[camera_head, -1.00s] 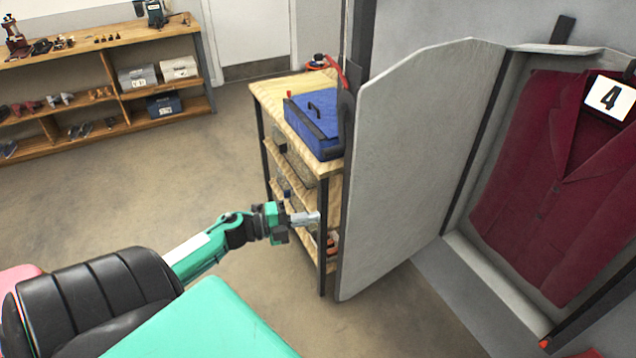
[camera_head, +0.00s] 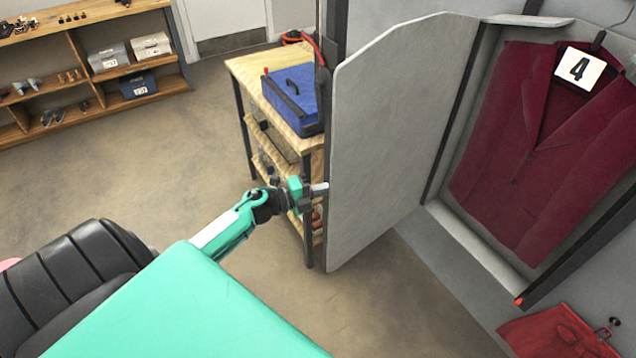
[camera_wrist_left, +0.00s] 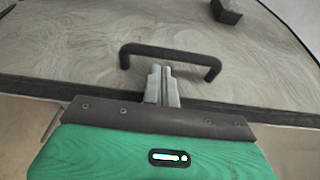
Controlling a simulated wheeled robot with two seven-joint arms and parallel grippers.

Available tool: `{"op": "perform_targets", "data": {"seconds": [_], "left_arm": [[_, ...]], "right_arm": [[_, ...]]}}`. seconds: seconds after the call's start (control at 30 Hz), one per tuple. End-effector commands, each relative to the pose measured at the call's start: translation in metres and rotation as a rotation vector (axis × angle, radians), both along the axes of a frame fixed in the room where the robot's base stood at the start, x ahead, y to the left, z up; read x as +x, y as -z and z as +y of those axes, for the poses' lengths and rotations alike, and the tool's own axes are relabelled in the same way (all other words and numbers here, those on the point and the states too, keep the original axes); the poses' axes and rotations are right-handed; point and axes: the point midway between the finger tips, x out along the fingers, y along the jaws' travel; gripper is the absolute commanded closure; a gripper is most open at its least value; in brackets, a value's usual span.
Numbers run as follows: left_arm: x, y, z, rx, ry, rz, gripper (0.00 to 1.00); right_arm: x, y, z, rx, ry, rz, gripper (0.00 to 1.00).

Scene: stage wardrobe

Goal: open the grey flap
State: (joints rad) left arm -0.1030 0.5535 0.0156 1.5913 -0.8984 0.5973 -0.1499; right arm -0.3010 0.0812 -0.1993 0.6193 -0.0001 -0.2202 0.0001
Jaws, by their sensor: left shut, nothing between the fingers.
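The grey flap (camera_head: 395,140) stands wide open in the head view, swung out to the left, with a maroon jacket (camera_head: 530,140) visible in the compartment behind it. My left gripper (camera_head: 322,188) is at the flap's left edge, on its outer side. In the left wrist view the left gripper (camera_wrist_left: 162,70) is shut and empty, its fingertips close to the black bar handle (camera_wrist_left: 170,51) on the flap (camera_wrist_left: 100,25). I cannot tell whether they touch it. The handle is hidden in the head view. My right gripper is not in view.
A wooden shelf unit (camera_head: 240,70) with a blue case (camera_head: 292,95) on top stands just behind and left of the flap. Another shelf (camera_head: 75,110) stands at the back left. A red cloth item (camera_head: 560,333) is at the lower right. Floor between the shelves is clear.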

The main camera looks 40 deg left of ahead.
Motion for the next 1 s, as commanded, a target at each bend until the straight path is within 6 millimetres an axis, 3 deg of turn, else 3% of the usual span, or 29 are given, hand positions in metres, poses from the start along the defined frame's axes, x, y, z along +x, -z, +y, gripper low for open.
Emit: {"op": "perform_targets", "data": {"seconds": [0.47,0.83,1.0], "left_arm": [[0.004,0.002,0.003,0.002,0.007,-0.001,1.00],[0.024,0.008,0.051,0.006,0.112,-0.003,1.00],[0.034,0.008,0.071,0.004,0.158,-0.002,1.00]], "right_arm": [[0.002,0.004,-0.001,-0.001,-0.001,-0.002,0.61],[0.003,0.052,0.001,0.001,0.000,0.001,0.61],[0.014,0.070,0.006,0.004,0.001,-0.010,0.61]]}}
